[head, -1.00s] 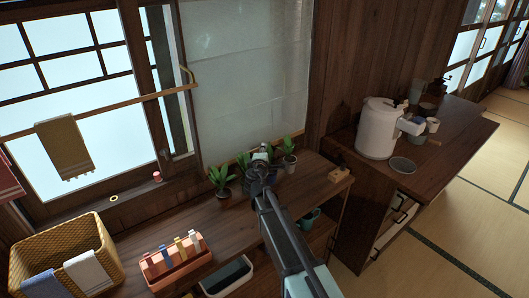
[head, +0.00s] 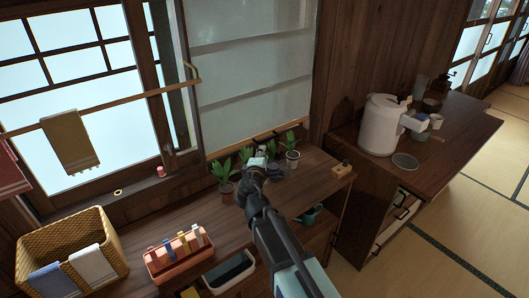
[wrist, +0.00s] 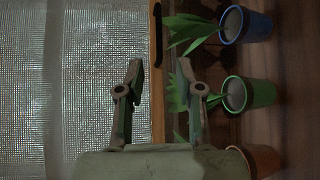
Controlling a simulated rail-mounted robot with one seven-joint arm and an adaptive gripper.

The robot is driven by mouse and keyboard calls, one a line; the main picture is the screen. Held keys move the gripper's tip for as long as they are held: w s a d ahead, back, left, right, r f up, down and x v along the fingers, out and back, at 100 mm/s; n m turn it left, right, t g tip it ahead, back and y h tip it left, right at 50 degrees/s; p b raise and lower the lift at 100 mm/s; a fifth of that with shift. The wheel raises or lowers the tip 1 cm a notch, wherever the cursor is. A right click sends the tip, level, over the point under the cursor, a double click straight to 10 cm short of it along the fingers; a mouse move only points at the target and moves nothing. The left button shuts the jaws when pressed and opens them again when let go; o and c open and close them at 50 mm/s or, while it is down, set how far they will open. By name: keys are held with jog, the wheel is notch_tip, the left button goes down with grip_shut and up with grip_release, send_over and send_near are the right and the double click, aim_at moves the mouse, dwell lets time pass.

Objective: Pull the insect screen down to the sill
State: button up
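The insect screen (head: 250,75) is a pale, see-through panel over the right-hand window, with a light wooden bar (head: 225,150) along its lower edge. In the wrist view the mesh (wrist: 75,80) fills the left side, and the bar (wrist: 157,110) runs vertically, with a dark handle-like piece (wrist: 157,35) on it. My gripper (head: 256,168) is in front of the bar, among the potted plants. In the wrist view my gripper (wrist: 158,70) is open, its fingers appearing on either side of the bar; I cannot tell the depth gap. The sill is largely hidden.
Potted plants, including a green pot (wrist: 250,93) and a blue pot (wrist: 245,25), stand close to my gripper. A wooden counter (head: 315,172) lies below. A wicker basket (head: 40,245) and an orange caddy (head: 178,262) are left; a white kettle (head: 380,125) is right.

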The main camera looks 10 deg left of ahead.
jog(key=s, duration=0.5)
jog(key=w+f+m+t+b, duration=0.1)
jog(key=w+m+t+b, duration=0.2)
jog(key=w+b, duration=1.95)
jog(key=s+r+p, duration=0.1)
jog(key=r+p, duration=0.6)
jog(key=r, duration=0.1)
jog(key=s+r+p, duration=0.2)
jog(key=r+p, duration=0.6)
jog(key=r, duration=0.1)
jog(key=s+d+r+p, duration=0.1)
jog(key=r+p, duration=0.6)
jog(key=r, duration=0.1)
jog(key=shift+s+r+p, duration=0.2)
jog(key=shift+s+p, duration=0.1)
jog(key=shift+p, duration=0.1)
jog(key=shift+s, duration=0.15)
jog(key=s+a+r, duration=0.1)
jog(key=s+r, duration=0.1)
jog(key=s, duration=1.7)
jog(key=shift+s+r+p, duration=0.3)
jog(key=shift+r+p, duration=0.05)
dwell(0.7)
